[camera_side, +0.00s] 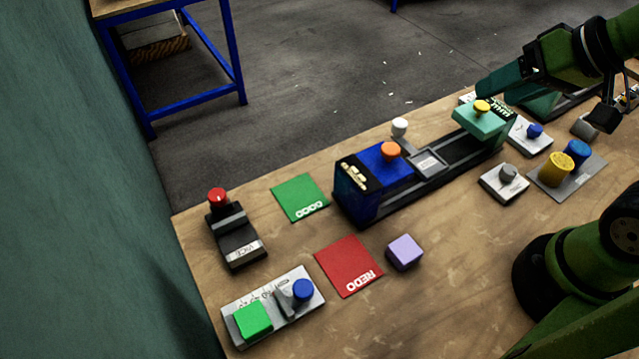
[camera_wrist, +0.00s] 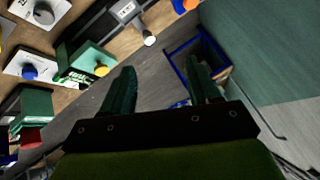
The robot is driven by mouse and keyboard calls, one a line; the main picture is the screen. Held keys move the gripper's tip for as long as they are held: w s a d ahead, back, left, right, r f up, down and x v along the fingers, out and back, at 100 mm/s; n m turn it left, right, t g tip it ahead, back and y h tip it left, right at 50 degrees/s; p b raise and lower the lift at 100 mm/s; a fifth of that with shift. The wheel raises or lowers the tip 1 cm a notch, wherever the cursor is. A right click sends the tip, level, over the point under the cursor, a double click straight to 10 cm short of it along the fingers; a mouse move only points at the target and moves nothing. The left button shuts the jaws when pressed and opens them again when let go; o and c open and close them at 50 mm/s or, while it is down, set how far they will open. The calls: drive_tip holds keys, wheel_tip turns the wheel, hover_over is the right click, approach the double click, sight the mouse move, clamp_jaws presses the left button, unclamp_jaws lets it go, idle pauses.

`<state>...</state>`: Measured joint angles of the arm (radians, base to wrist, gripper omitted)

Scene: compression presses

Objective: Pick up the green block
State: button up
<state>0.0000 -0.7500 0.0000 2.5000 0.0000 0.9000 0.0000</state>
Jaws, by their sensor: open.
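A bright green block (camera_side: 252,321) sits at the front left on a grey plate (camera_side: 275,312), beside a grey lever part and a blue knob. The wrist view does not show this block. My gripper (camera_side: 484,88) is far from it, at the back right above the teal press part (camera_side: 479,121) with a yellow knob. In the wrist view my gripper (camera_wrist: 160,66) has its two teal fingers spread apart with nothing between them.
A purple cube (camera_side: 404,252), a red mat (camera_side: 348,265) and a green mat (camera_side: 299,197) lie on the wooden table. A black vise (camera_side: 236,236) with a red knob and a blue press (camera_side: 371,186) with an orange knob stand nearby.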

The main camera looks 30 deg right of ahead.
drive_tip(key=o, duration=0.4)
drive_tip(key=shift+c, duration=0.2)
drive_tip(key=shift+a, duration=0.1)
